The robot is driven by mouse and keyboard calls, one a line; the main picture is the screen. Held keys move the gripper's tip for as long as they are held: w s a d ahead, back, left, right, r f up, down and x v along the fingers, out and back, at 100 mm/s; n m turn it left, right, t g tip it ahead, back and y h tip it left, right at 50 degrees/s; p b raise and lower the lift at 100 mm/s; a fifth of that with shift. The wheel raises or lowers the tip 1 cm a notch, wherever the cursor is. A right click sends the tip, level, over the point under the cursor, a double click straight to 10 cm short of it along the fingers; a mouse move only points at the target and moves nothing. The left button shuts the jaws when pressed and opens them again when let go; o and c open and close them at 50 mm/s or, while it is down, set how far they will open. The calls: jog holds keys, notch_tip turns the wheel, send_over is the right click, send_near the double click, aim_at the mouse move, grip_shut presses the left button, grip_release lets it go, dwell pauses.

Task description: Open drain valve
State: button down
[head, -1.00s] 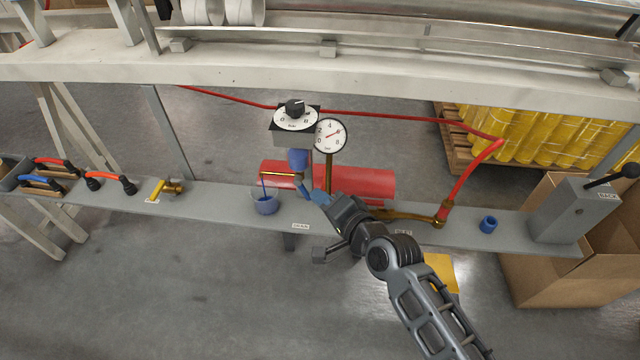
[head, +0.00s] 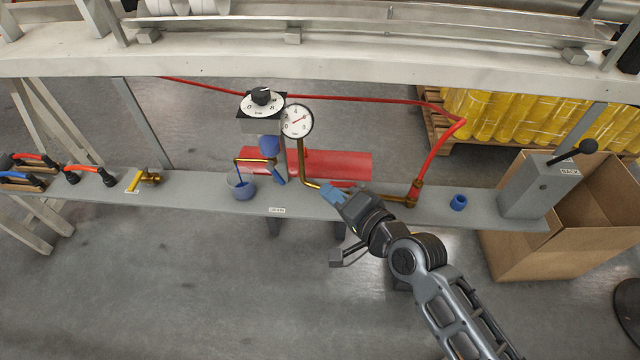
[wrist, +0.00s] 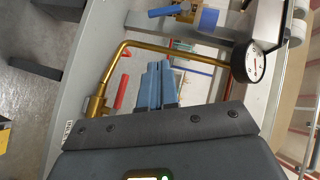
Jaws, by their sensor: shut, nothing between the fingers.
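The drain valve has a brass spout and a blue lever (head: 279,175), under a blue bowl (head: 269,146) above the shelf's DRAIN label (head: 277,211). The lever slants down to the right. A thin blue line runs from the spout into a blue cup (head: 240,186). The blue lever also shows at the top of the wrist view (wrist: 165,11). My gripper (head: 332,193) is shut and empty, to the right of the lever and apart from it. Its blue fingers (wrist: 155,84) point toward the brass pipework in the wrist view.
A dial gauge (head: 298,121) stands on a brass pipe above a red cylinder (head: 345,163). A red hose (head: 437,150) rises at the right. A blue ring (head: 458,202) and a grey lever box (head: 532,188) sit on the shelf (head: 200,192).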

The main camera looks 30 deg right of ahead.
jog(key=shift+v, duration=1.4)
jog(key=shift+s, duration=0.1)
